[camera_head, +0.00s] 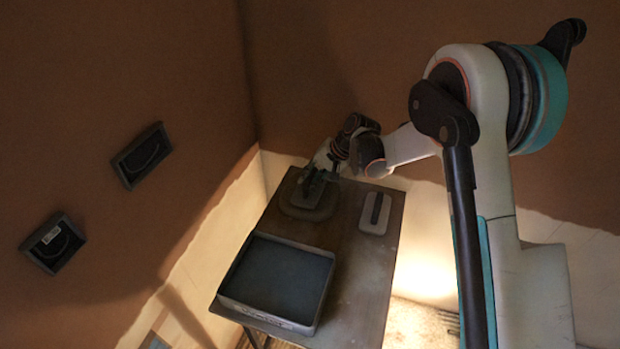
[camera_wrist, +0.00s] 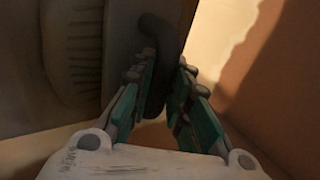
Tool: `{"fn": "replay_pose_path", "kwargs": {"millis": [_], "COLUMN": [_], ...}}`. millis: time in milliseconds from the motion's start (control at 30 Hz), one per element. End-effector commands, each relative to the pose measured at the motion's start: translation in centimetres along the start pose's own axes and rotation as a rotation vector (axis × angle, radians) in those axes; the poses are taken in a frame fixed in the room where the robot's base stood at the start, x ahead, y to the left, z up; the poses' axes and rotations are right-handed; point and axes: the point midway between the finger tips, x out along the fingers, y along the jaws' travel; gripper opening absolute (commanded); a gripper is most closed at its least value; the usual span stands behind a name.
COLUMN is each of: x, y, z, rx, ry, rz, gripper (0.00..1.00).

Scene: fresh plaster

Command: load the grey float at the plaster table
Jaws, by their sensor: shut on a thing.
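The grey float (camera_head: 305,208) is a dull rounded plate at the back left of the plaster table (camera_head: 358,270). My gripper (camera_head: 318,176) is over it, shut on its dark handle. In the wrist view, the fingers of my gripper (camera_wrist: 168,88) close around a dark curved handle (camera_wrist: 157,45). The fingers hide part of the handle. I cannot tell whether the plate touches the table top. A shallow tray (camera_head: 229,297) with a dark, flat inside stands at the front of the table.
A paler float (camera_head: 366,224) with a dark bar handle lies at the right of the table. Two dark boxes, an upper one (camera_head: 141,155) and a lower one (camera_head: 53,243), are on the brown left wall. The back wall rises close behind the table.

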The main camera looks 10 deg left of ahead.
Motion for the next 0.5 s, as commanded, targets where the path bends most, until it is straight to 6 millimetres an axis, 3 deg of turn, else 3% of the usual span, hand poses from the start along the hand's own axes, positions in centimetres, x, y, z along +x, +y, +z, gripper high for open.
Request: {"fn": "replay_pose_path", "kwargs": {"millis": [500], "x": [-3.4], "y": [-2.3], "z": [0.0], "rx": [0.0], "ry": [0.0], "rz": [-0.001], "gripper": [0.0]}}
